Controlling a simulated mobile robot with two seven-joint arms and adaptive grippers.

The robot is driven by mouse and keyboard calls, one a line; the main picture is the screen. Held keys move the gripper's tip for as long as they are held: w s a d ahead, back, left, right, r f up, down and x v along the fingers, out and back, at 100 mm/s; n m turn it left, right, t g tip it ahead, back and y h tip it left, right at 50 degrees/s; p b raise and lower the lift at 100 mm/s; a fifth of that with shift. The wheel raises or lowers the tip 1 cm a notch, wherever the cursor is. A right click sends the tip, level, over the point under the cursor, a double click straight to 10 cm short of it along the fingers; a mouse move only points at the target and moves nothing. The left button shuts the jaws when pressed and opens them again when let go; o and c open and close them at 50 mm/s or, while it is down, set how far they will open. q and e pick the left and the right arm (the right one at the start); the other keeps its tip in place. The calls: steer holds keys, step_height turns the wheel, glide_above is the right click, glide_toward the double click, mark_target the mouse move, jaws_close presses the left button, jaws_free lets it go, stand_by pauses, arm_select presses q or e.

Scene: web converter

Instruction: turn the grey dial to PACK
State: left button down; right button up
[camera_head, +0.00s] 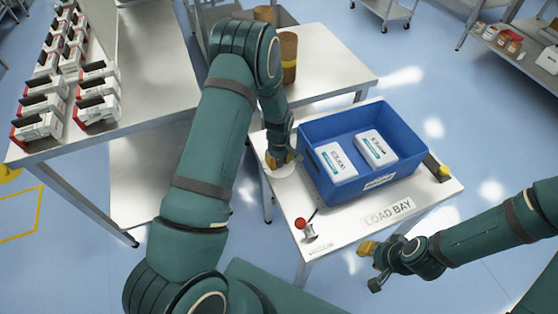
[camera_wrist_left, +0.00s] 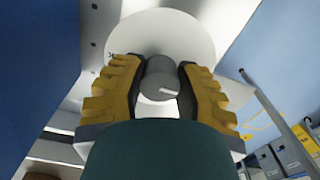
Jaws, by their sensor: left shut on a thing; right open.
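The grey dial (camera_wrist_left: 158,84) shows in the left wrist view as a round knob with a short white mark, in front of a pale round plate (camera_wrist_left: 172,32). My left gripper (camera_wrist_left: 161,68) has its yellow-padded fingers on both sides of the dial, shut on it. In the head view my left gripper (camera_head: 278,160) is at the left edge of the LOAD BAY table, beside the blue bin; the dial is hidden there. No PACK lettering can be read. My right gripper (camera_head: 370,254) is open and empty at the table's front edge.
The blue bin (camera_head: 316,127) holds two white boxes (camera_head: 376,148) on the LOAD BAY table (camera_head: 350,222). A red-topped knob (camera_head: 300,223) stands at its front left corner. A bench (camera_head: 150,100) with several boxes is at the left. Brown cylinders (camera_head: 289,58) stand behind.

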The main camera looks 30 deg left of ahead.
arm_select(q)
steer(key=m+b, duration=0.2)
steer(key=m, duration=0.3)
steer(key=shift+f+m, duration=0.1)
steer(key=shift+m, duration=0.3)
steer(key=m+b, duration=0.1)
steer(key=m, duration=0.5)
steer(key=shift+s, duration=0.1)
steer(key=m+b, duration=0.1)
steer(key=m, duration=0.4)
steer(key=shift+m, duration=0.4)
steer(key=m, duration=0.5)
steer(key=shift+m, duration=0.4)
steer(key=c, duration=0.6)
jaws_free()
